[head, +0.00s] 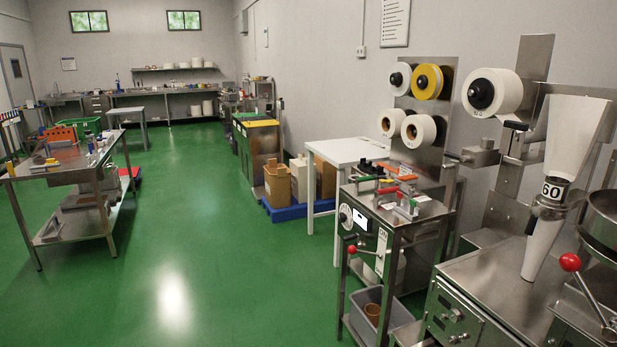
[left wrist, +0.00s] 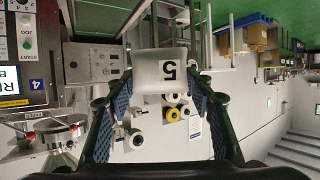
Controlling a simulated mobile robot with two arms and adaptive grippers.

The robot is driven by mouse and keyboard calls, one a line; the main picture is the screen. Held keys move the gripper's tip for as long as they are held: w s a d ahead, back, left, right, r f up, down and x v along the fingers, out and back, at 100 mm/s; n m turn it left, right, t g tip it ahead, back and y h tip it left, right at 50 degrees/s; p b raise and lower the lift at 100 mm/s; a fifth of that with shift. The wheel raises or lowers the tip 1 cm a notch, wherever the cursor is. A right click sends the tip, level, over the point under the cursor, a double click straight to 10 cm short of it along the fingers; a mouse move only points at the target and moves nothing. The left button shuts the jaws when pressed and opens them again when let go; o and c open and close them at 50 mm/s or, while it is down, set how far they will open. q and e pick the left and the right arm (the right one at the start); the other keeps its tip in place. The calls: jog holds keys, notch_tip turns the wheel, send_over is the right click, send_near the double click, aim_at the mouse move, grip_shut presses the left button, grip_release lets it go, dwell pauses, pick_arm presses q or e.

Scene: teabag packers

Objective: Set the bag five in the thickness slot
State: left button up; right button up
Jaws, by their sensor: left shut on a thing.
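The bag five (left wrist: 145,66) is a small white packet with a black "5" on a white label, and it shows in the left wrist view. My left gripper (left wrist: 163,88) is shut on it, with one blue-padded finger at each side. The bag hangs clear of any surface, with machines and rollers far behind it. The wrist picture is upside down. My right gripper is in neither view. I cannot make out the thickness slot in either view.
A steel table (head: 85,174) with small tools stands at the left. At the right stand a roll machine (head: 385,235) and a machine with a white funnel (head: 572,140). A white table (head: 345,150) stands behind them. The green floor (head: 190,250) between is clear.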

pick_arm(q)
jog(key=s+a+r+m+g+h, duration=0.3)
jog(key=s+r, duration=0.1)
jog(key=r, duration=0.4)
jog(key=shift+s+a+r+m, duration=0.2)
jog(key=shift+r+m, duration=0.2)
dwell(0.5)
